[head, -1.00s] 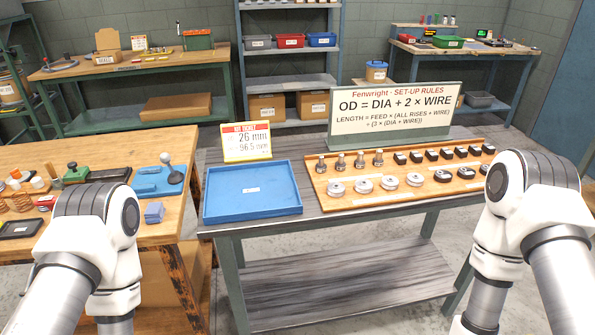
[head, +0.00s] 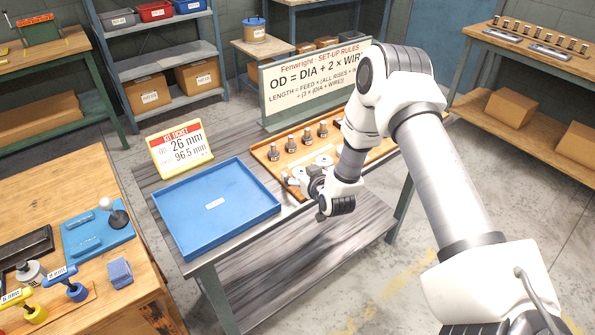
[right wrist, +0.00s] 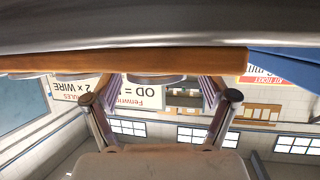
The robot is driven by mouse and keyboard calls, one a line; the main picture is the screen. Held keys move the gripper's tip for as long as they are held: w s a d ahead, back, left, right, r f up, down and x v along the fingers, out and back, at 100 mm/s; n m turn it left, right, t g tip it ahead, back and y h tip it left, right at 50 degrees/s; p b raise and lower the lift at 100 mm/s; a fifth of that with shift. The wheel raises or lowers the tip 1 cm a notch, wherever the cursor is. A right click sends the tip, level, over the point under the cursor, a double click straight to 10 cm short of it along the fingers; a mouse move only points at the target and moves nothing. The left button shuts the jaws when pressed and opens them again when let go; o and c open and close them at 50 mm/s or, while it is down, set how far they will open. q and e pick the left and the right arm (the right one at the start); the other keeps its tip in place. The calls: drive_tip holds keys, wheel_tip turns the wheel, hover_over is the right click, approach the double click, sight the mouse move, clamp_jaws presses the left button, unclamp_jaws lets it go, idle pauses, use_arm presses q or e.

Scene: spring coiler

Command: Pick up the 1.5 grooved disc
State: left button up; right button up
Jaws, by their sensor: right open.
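The wooden board (head: 264,153) of parts lies on the grey bench. Part of a silver grooved disc (head: 323,159) shows on it, partly hidden by my right arm. I cannot read which disc is the 1.5 one. My right gripper (head: 297,179) is at the board's front edge, near its left end. In the right wrist view, which is upside down, the open fingers (right wrist: 161,97) stand on either side of a pale round disc (right wrist: 155,78) at the board edge. The disc is not visibly gripped. My left gripper is not in view.
A blue tray (head: 180,220) sits left of the board, close to my right gripper. Several upright metal posts (head: 307,136) stand behind the discs. A set-up rules sign (head: 290,95) and a kit ticket (head: 160,155) stand at the back. My right arm hides the board's right part.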

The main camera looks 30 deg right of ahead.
drive_tip(key=shift+w+f, duration=0.15)
drive_tip(key=shift+w, duration=0.05)
drive_tip(key=shift+s+d, duration=0.1)
drive_tip(key=shift+d, duration=0.05)
drive_tip(key=shift+s+d, duration=0.15)
drive_tip(key=shift+c, duration=1.1)
drive_tip(key=c, duration=1.3)
